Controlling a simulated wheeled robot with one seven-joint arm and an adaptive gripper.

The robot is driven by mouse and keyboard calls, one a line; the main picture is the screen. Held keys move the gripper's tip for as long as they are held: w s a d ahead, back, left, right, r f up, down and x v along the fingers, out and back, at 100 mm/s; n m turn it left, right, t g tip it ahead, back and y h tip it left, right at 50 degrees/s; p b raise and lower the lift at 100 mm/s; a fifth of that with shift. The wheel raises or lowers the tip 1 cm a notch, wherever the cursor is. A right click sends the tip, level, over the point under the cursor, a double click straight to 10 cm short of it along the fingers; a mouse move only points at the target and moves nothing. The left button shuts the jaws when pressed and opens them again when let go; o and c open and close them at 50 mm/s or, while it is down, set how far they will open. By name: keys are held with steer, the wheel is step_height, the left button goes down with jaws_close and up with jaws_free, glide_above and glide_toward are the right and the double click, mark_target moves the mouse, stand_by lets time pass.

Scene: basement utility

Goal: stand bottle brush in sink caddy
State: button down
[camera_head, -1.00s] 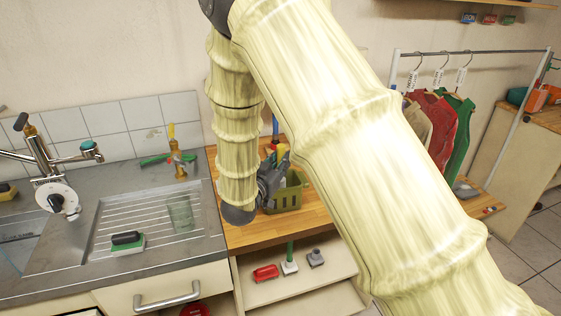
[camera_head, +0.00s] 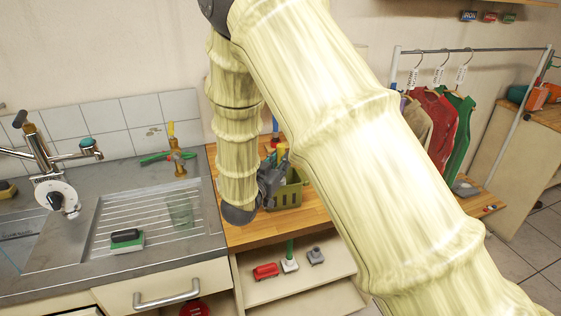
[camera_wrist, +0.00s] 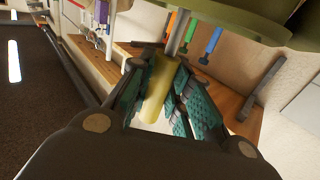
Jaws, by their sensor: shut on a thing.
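My gripper (camera_head: 270,178) is beside the olive-green sink caddy (camera_head: 290,196), which stands on the wooden counter right of the sink. In the wrist view my gripper (camera_wrist: 165,95) is shut on the yellow handle (camera_wrist: 160,88) of the bottle brush, with teal finger pads on both sides. A metal shaft runs from the handle up to an olive-green surface (camera_wrist: 225,22), which looks like the caddy.
The steel sink drainer (camera_head: 160,215) lies left, holding a green-and-white scrubber (camera_head: 127,240) and a clear glass (camera_head: 180,212). An open shelf below the counter holds a red brush (camera_head: 265,271). A clothes rail (camera_head: 475,50) stands right.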

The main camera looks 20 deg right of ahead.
steer(key=c, duration=1.3)
jaws_free()
steer(key=shift+o, duration=0.2)
